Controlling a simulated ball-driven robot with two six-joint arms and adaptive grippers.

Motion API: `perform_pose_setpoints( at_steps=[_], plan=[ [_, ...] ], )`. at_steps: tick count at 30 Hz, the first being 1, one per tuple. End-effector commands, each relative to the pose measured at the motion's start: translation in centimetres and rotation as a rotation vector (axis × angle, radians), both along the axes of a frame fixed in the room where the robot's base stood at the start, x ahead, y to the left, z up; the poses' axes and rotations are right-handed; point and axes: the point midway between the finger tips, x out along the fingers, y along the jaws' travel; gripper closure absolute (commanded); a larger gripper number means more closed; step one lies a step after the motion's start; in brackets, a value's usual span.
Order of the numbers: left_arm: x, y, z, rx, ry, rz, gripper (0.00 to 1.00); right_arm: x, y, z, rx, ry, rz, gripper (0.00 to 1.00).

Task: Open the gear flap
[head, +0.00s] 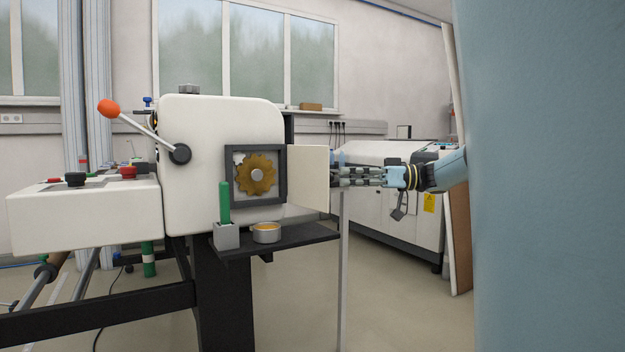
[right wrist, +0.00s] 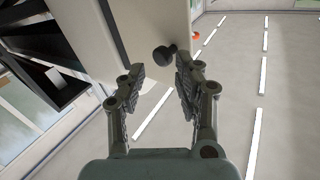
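The gear flap (head: 308,180) is a cream panel that stands swung out to the right of the dark square frame (head: 284,177) on the white machine. The brass gear (head: 256,174) shows uncovered inside that frame. My right gripper (head: 337,177) is beside the flap's right side in the head view. In the right wrist view its two fingers (right wrist: 159,75) are apart, with nothing held. A black knob (right wrist: 165,55) on the flap (right wrist: 153,22) shows just ahead of and between the fingertips, with gaps visible at the sides. My left gripper is not in view.
Below the frame, a dark shelf (head: 290,239) carries a green-handled tool in a grey block (head: 226,236) and a round tin (head: 267,233). A lever with an orange ball (head: 108,108) is at the left. Another white machine (head: 385,215) stands behind my right arm.

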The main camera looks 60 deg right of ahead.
Motion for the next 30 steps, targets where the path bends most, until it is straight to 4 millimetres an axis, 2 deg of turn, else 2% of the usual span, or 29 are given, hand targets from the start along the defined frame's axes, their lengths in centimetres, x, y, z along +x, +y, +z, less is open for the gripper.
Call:
perform_pose_setpoints(
  at_steps=[8, 18, 30],
  plan=[
    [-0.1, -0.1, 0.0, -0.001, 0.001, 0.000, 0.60, -4.4, -2.4, -0.3, 0.002, -0.003, -0.004, 0.67],
    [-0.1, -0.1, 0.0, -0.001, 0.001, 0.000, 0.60, -6.1, -3.2, -0.3, -0.004, 0.000, 0.001, 0.67],
    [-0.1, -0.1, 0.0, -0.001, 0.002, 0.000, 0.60, -6.3, -3.3, -0.4, 0.001, 0.005, 0.004, 0.67]
  ],
)
